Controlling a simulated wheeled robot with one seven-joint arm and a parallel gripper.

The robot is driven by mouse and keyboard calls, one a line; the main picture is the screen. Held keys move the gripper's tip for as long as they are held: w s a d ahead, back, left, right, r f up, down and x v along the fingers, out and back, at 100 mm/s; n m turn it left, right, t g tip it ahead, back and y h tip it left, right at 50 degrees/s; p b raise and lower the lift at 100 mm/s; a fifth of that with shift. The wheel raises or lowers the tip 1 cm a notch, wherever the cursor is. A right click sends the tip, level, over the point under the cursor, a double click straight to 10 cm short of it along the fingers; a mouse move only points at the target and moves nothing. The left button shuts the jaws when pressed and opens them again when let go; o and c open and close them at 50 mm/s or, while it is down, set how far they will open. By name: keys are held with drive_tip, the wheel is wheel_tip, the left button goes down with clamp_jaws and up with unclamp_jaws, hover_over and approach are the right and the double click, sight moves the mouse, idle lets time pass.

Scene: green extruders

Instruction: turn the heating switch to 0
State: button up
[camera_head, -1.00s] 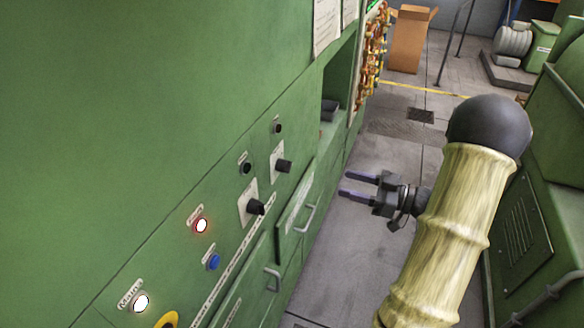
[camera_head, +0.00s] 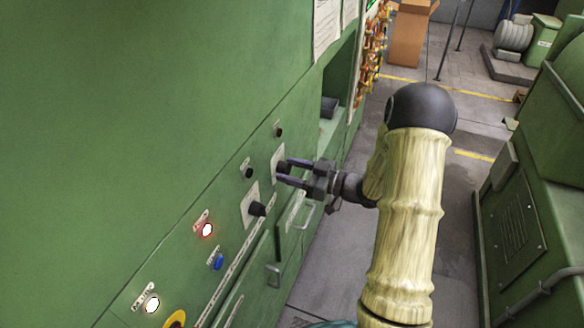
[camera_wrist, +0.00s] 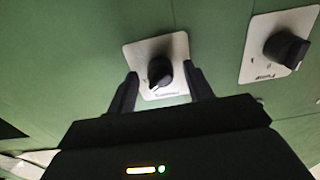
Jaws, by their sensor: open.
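Two black rotary switches on pale plates sit on the green panel in the head view. The farther switch (camera_head: 281,167) is at my gripper (camera_head: 279,173), which is open with its fingers reaching to the panel around it. In the wrist view this same switch (camera_wrist: 160,72) lies between the two open fingertips, with its knob tilted and not visibly squeezed. The lettering on its plate is upside down and too blurred to read surely. The nearer switch (camera_head: 257,209) is free of my gripper and shows at the right in the wrist view (camera_wrist: 286,49).
A lit red lamp (camera_head: 207,230), a blue button (camera_head: 216,262) and a white lamp (camera_head: 152,305) sit lower left on the panel. Drawer handles (camera_head: 273,275) stick out below. A green machine (camera_head: 535,215) stands right, with open floor between.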

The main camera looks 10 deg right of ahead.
drive_tip(key=c, duration=1)
drive_tip(key=shift+o, duration=0.2)
drive_tip(key=shift+f+n+b, duration=0.1)
drive_tip(key=shift+n+b, duration=0.2)
drive_tip(key=shift+b, duration=0.15)
drive_tip(key=n+b, duration=0.2)
drive_tip(key=b, duration=0.1)
drive_tip(key=shift+w+f+b, duration=0.1)
drive_tip(key=shift+f+b, duration=0.1)
drive_tip(key=shift+b, duration=0.1)
drive_tip(key=n+b, duration=0.7)
drive_tip(key=b, duration=0.4)
drive_tip(key=shift+n+b, duration=0.3)
drive_tip(key=shift+n, duration=0.1)
drive_tip(key=shift+r+n+b, duration=0.25)
drive_tip(key=shift+n+b, duration=0.65)
drive_tip(key=shift+b, duration=0.2)
